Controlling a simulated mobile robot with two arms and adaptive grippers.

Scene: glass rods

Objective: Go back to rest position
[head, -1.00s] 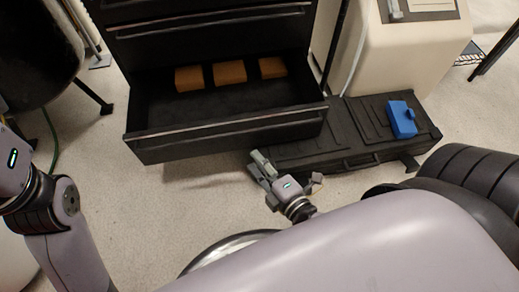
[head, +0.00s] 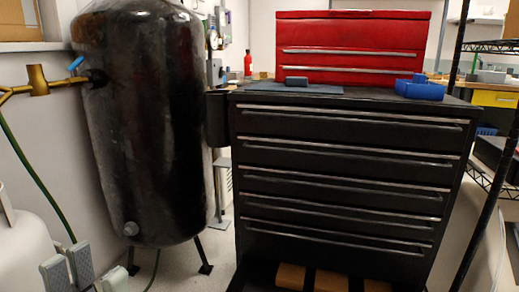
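My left gripper (head: 92,275) shows at the bottom left corner of the head view. Only its grey fingertips are in the picture, pointing up and standing apart with nothing between them. The rest of that hand and its arm are below the frame. My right gripper is not in view.
A red toolbox (head: 350,47) and blue object (head: 420,88) are on top. A dark tank (head: 145,130) stands left, a wire shelf (head: 490,180) right.

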